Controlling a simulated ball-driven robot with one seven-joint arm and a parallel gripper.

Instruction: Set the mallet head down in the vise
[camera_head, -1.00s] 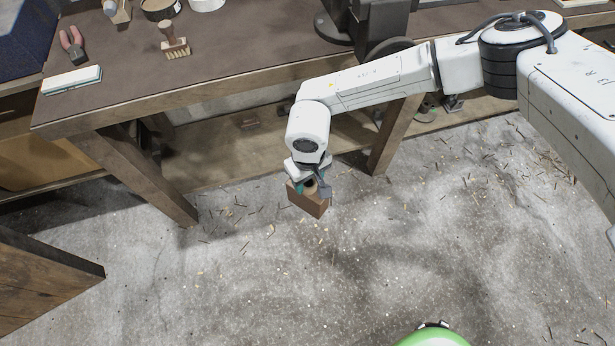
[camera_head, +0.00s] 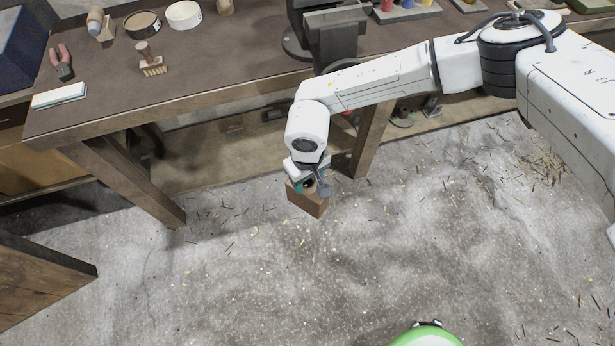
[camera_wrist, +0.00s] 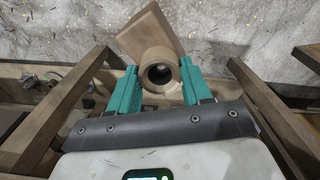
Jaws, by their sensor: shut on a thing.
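My gripper (camera_head: 309,187) hangs over the floor in front of the workbench, shut on the wooden mallet head (camera_head: 306,202). In the wrist view the teal fingers of my gripper (camera_wrist: 158,82) hold a round, hollow wooden collar that belongs to the mallet head (camera_wrist: 151,36); its brown block shows beyond the fingers. The vise (camera_head: 333,38) is dark grey metal and stands at the front edge of the bench, up and to the right of my gripper. My arm crosses in front of its lower part, and its top is cut by the frame edge.
The workbench (camera_head: 215,70) carries a brush (camera_head: 151,62), pliers (camera_head: 62,62), a whetstone (camera_head: 60,95), round tins (camera_head: 143,24) and a blue box (camera_head: 18,50). Bench legs stand behind my gripper. A wooden piece of furniture (camera_head: 40,285) is at lower left. Open floor lies around.

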